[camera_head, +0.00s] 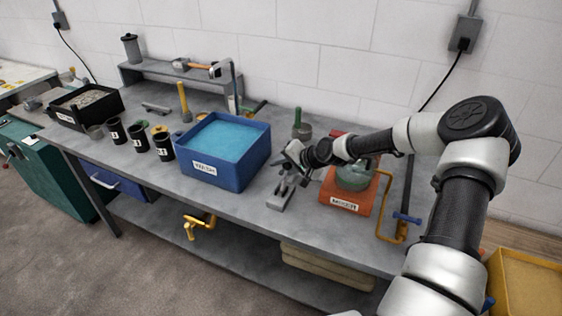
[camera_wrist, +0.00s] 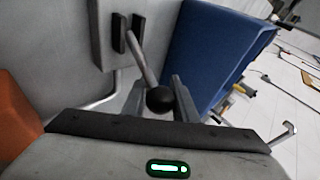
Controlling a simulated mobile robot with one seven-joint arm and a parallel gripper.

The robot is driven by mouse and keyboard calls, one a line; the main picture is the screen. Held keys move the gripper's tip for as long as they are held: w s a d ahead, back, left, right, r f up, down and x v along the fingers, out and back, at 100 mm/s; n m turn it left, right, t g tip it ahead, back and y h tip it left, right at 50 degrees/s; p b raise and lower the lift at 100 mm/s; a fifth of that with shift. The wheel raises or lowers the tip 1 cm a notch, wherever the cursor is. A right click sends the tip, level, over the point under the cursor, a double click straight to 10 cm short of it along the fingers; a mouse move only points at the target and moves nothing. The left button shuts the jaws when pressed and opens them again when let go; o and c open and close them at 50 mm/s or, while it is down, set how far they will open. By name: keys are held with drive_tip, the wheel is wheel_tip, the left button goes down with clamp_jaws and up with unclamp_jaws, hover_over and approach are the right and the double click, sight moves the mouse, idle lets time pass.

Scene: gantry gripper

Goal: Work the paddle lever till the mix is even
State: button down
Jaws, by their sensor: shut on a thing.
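The paddle lever shows in the wrist view as a thin grey rod (camera_wrist: 143,62) with a black ball knob (camera_wrist: 160,99). It rises from a slot between two dark strips on a grey base plate. My gripper (camera_wrist: 156,95) has its two grey fingers on either side of the knob and is shut on it. In the head view my gripper (camera_head: 289,168) is over the grey lever base (camera_head: 280,198), just left of the mixer. The orange mixer (camera_head: 346,204) carries a glassy greenish bowl (camera_head: 355,177), partly hidden by my arm. The state of the mix cannot be made out.
A blue bin (camera_head: 232,178) with light blue contents stands left of the lever. Several black cups (camera_head: 138,140) and a dark tray (camera_head: 64,112) are farther left. A yellow bent pipe (camera_head: 383,220) is right of the mixer. The bench's (camera_head: 240,208) front strip is mostly clear.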

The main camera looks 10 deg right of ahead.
drive_tip(key=shift+f, duration=0.1)
idle(0.3)
drive_tip(key=c, duration=1.4)
unclamp_jaws()
drive_tip(key=shift+w+f, duration=0.1)
drive_tip(key=shift+c, duration=0.2)
drive_tip(key=v, duration=1.7)
drive_tip(key=shift+d+r, duration=0.25)
drive_tip(key=shift+r, duration=0.05)
